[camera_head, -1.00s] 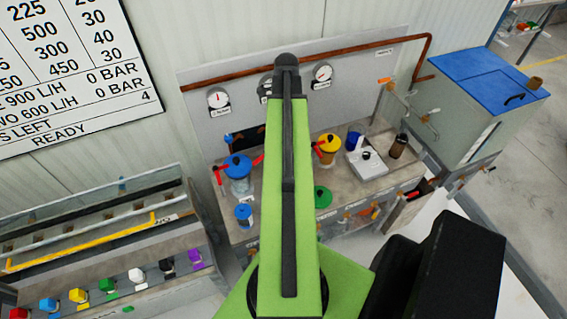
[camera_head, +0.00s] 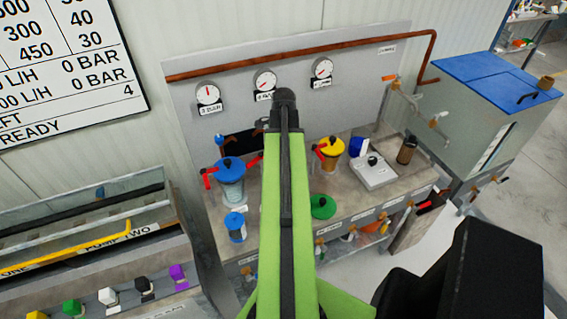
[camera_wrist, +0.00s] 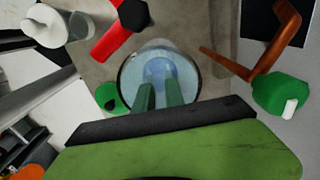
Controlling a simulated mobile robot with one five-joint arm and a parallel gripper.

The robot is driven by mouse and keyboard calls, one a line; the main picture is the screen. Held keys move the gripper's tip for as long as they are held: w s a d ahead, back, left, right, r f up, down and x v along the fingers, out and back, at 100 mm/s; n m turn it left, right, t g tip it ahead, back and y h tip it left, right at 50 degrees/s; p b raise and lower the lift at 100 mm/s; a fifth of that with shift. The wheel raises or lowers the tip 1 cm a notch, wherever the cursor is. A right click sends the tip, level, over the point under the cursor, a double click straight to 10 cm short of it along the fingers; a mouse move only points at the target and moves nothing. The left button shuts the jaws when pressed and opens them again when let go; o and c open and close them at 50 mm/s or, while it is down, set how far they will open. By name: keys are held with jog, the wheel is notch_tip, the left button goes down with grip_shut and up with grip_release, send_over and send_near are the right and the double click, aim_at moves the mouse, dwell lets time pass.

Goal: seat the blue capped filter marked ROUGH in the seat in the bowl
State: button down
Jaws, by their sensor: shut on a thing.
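My gripper (camera_wrist: 160,95) is shut on a pale blue round thing (camera_wrist: 158,68) that shows between and beyond its green fingers. This thing lies within the outline of a clear round bowl (camera_wrist: 124,82); how deep it sits, and any mark on it, I cannot tell. In the head view my arm hides the gripper and that bowl. A small blue-capped canister (camera_head: 236,225) stands upright on the bench at the front left; its label is unreadable. I cannot tell which blue piece is marked ROUGH.
A blue-lidded bowl (camera_head: 230,185) with red levers stands left of my arm, a yellow-lidded one (camera_head: 330,150) right of it. A green lid (camera_head: 322,206) lies on the bench. A red lever (camera_wrist: 105,45) is near the open bowl. A white scale-like box (camera_head: 374,174) stands further right.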

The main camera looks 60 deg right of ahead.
jog(key=shift+r, duration=0.1)
jog(key=c, duration=1.9)
grip_release()
jog(key=shift+f, duration=0.2)
jog(key=o, duration=0.5)
jog(key=shift+r, duration=0.15)
notch_tip(320, 180, up, 12)
jog(key=p, duration=1.2)
